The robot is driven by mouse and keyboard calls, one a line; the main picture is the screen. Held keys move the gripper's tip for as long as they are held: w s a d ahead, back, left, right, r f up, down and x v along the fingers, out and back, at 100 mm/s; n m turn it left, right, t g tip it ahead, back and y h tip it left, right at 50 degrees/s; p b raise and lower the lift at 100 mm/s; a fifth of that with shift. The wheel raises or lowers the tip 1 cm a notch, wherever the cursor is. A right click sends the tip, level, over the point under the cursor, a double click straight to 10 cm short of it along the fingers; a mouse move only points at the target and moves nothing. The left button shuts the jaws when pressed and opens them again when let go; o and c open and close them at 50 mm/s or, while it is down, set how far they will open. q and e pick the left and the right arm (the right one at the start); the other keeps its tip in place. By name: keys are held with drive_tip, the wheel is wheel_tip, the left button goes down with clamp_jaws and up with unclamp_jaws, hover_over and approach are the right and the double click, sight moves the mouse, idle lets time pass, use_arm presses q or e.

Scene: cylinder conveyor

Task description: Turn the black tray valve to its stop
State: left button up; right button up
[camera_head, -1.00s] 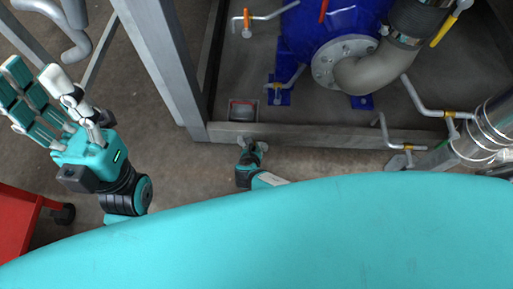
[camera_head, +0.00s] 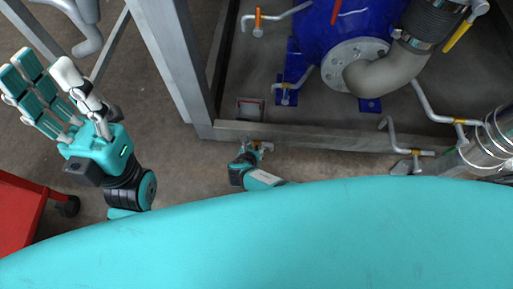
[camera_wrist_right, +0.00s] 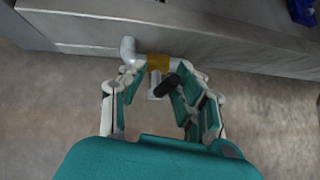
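The black tray valve's dark handle (camera_wrist_right: 169,86) shows in the right wrist view, on a short grey pipe stub with a brass-coloured band (camera_wrist_right: 158,63). The stub sticks out from the grey frame's side. My right gripper (camera_wrist_right: 160,92) has its fingers apart on either side of the valve, with the right fingers close to the handle; I cannot tell if they touch it. In the head view my right gripper (camera_head: 258,150) is small, at the frame's lower beam, and covers part of the valve. My left gripper (camera_head: 50,72) is open and empty at the left.
A grey metal frame (camera_head: 172,62) encloses a blue tank (camera_head: 330,25) with a flanged pipe and several small valve pipes. A red cart (camera_head: 20,215) stands at the lower left. My teal body hides the bottom of the head view. Bare floor lies between my arms.

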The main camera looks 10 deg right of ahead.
drive_tip(key=shift+o, duration=0.7)
drive_tip(key=shift+d, duration=0.1)
drive_tip(key=shift+s, duration=0.1)
drive_tip(key=shift+s, duration=0.1)
drive_tip(key=v, duration=1.1)
drive_tip(key=shift+a+r, duration=0.25)
drive_tip(key=shift+r, duration=0.1)
drive_tip(key=shift+s, duration=0.15)
